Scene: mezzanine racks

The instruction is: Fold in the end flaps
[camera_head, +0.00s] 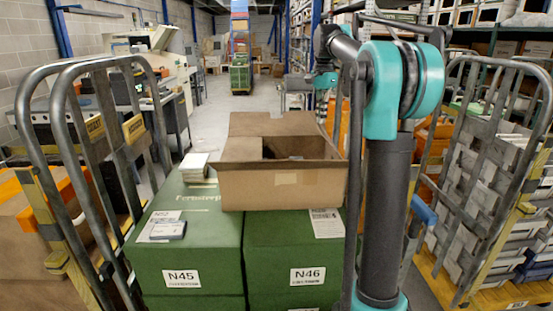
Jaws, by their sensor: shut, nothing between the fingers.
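An open cardboard box (245,190) sits on green crates in the middle. Its long back flap (270,124) stands raised. A brown panel (241,150) lies across the left part of the opening, and the rest of the opening is dark inside. The right end is partly hidden by my arm, so I cannot tell how its flap lies. My gripper (284,92) is small in view, above and behind the box, at the end of my dark and teal arm. It is shut, empty and apart from the box.
Green crates marked N45 (182,260) and N46 (292,265) bear the box. Metal-railed carts stand at left (60,110) and right (468,165).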

